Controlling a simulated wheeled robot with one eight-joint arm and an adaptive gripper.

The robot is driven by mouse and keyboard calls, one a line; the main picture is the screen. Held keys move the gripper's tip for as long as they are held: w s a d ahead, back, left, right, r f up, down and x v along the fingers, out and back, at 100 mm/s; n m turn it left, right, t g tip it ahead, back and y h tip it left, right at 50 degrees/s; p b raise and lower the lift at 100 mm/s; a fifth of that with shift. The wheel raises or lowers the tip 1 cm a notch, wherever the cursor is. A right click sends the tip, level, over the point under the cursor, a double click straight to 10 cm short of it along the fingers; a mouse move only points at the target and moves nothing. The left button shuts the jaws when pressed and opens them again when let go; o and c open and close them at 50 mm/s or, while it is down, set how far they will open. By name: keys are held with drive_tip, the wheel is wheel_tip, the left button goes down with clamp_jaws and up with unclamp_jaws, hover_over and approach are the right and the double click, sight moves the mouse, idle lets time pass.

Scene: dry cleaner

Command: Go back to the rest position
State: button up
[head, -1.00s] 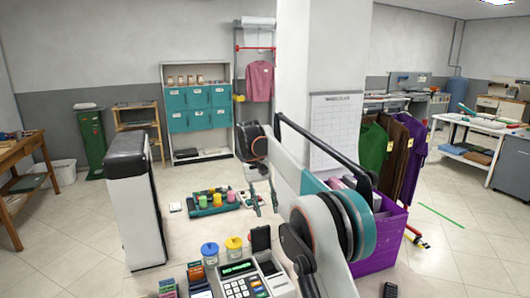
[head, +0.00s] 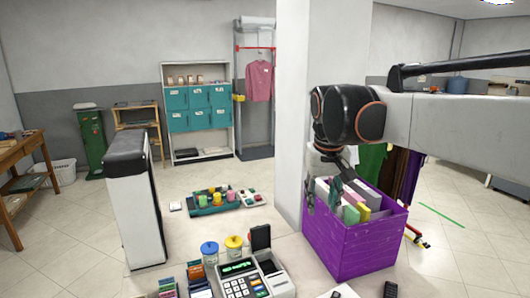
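My gripper (head: 323,196) hangs from my arm right of the middle in the head view. It points down in front of or over the left part of a purple crate (head: 350,245). Its two dark fingers look spread apart, with nothing seen held between them. My arm stretches across the upper right of the view. I cannot tell whether the fingers touch anything in the crate.
The crate holds several colourful packets and stands close to the white pillar (head: 292,110). A cash register (head: 250,280), two jars and a tray of spools (head: 213,203) are on the counter. A black-topped white unit (head: 138,210) stands left. Garments hang behind the crate.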

drive_tip(key=s+d+f+t, duration=0.2)
drive_tip(key=s+f, duration=0.4)
drive_tip(key=s, duration=0.5)
drive_tip(key=s+d+f+t, duration=0.2)
drive_tip(key=s+d+f, duration=0.2)
drive_tip(key=s, duration=0.8)
wheel_tip(320, 180, down, 2)
drive_tip(key=shift+f+m+t, duration=0.1)
drive_tip(key=shift+m+t, duration=0.2)
